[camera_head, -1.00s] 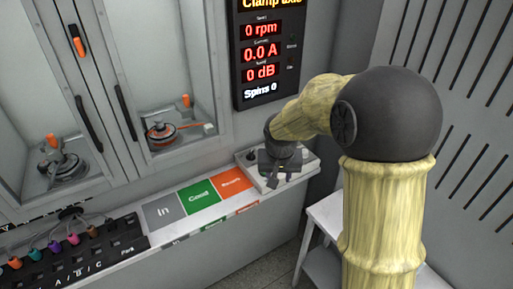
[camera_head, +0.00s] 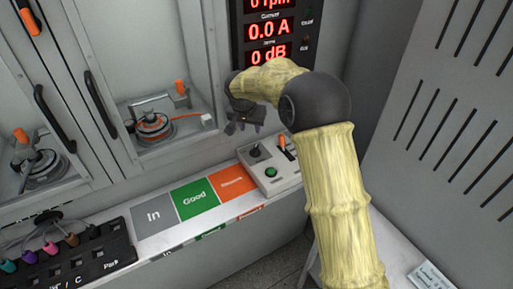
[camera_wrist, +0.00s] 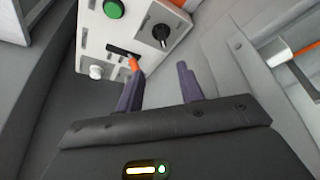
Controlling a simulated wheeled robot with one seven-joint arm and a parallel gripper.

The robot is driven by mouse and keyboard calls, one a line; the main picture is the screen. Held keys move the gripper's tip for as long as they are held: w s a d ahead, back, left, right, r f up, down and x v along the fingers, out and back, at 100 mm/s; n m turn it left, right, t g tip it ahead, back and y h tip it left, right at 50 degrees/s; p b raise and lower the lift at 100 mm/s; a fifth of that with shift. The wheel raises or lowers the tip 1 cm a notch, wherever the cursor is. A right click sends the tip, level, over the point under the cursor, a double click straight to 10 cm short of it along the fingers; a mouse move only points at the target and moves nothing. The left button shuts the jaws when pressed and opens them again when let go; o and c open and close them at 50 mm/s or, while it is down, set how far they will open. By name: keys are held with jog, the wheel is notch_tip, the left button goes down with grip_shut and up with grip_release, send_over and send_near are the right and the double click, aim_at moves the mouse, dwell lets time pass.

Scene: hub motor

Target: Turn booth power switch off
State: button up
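A pale control box (camera_head: 250,172) stands at the right end of the ledge. It carries a black knob (camera_head: 254,152), a green button (camera_head: 270,172) and an orange-tipped lever (camera_head: 283,143) in a dark slot. No label reading booth power is legible, so I cannot confirm which control is the switch. My gripper (camera_head: 244,125) is above and behind the box, apart from it. In the wrist view its two purple-grey fingers are apart with nothing between them; the orange lever (camera_wrist: 133,63) shows by the left fingertip, and the black knob (camera_wrist: 161,32) beyond the fingers.
Coloured tiles marked In, Good and a third orange tile (camera_head: 232,182) lie left of the box. Glass-doored bays (camera_head: 150,110) with motor fixtures stand behind. A display (camera_head: 270,30) hangs behind my arm. A black connector rack (camera_head: 80,258) is at lower left.

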jog(key=p, duration=0.2)
send_near(254, 150)
jog(key=x, duration=0.8)
jog(key=shift+w+d+f, duration=0.2)
jog(key=shift+w+d, duration=0.05)
jog(key=shift+a+f, duration=0.2)
jog(key=shift+s+a, duration=0.1)
jog(key=shift+a, duration=0.1)
jog(key=shift+d+r, duration=0.1)
jog(key=shift+d, duration=0.1)
grip_shut()
